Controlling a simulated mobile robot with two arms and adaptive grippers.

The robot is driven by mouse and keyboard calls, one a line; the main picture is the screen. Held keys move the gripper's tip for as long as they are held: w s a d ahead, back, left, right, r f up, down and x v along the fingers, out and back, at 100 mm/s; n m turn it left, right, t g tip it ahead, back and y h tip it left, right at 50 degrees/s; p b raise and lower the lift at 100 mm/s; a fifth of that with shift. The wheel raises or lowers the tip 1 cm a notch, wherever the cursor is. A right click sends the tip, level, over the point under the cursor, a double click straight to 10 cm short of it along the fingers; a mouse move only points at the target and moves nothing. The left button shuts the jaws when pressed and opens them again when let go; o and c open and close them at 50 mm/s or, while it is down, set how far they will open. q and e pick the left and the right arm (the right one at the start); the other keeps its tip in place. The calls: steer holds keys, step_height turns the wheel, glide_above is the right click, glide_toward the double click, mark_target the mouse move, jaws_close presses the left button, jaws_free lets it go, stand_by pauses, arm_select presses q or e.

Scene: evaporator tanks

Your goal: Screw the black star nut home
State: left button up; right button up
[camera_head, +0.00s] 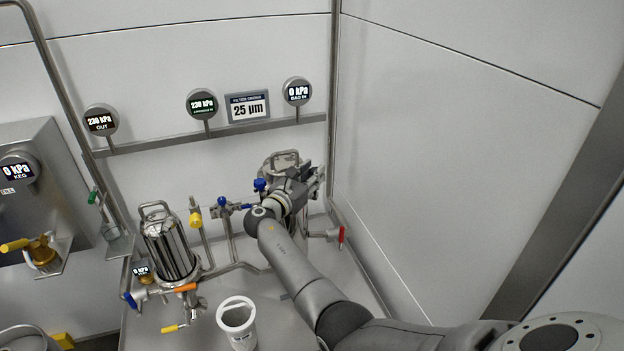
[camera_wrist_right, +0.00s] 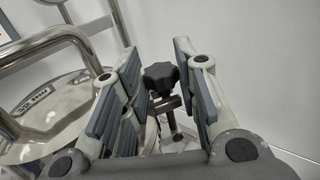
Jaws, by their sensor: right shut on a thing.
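The black star nut (camera_wrist_right: 160,77) sits on a threaded bolt in the right wrist view, beside the domed steel lid (camera_wrist_right: 50,105) of a vessel. My right gripper (camera_wrist_right: 157,62) has its grey finger pads on either side of the nut and is shut on it. In the head view my right gripper (camera_head: 297,178) is at the handled vessel (camera_head: 280,158) near the back right corner. There the gripper hides the nut. How far the nut is screwed down cannot be told. My left gripper is out of view.
A second steel housing (camera_head: 167,246) with coloured valve handles stands to the left. A white cup (camera_head: 237,318) stands on the bench in front. Blue (camera_head: 222,202) and red (camera_head: 341,237) valve handles flank my right arm. Gauges line the rail behind; a wall rises close on the right.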

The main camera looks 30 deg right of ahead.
stand_by(0.3)
steer(key=o, duration=1)
steer(key=shift+s, duration=0.1)
